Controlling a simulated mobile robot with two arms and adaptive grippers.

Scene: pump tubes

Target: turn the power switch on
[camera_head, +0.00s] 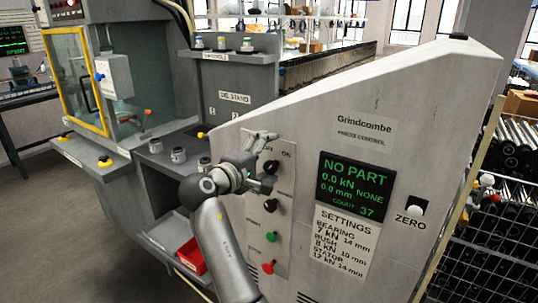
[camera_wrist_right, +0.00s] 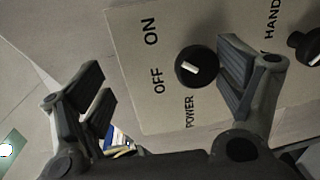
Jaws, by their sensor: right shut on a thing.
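The power switch is a black round knob (camera_wrist_right: 197,66) with a white mark, beside the words OFF, ON and POWER in the right wrist view. Its mark points roughly toward OFF. In the head view it is the top black knob (camera_head: 270,167) on the light panel of the press control. My right gripper (camera_head: 266,163) is at this knob, one finger above it and one below. In the right wrist view my right gripper (camera_wrist_right: 165,85) has one finger against or very near the knob's edge; the other finger shows apart from it. My left gripper is not in view.
Below the switch are another black knob (camera_head: 270,205), a green button (camera_head: 271,237) and a red button (camera_head: 267,267). A display (camera_head: 353,187) reads NO PART. A red bin (camera_head: 191,256) and a grey stand (camera_head: 232,100) are to the left.

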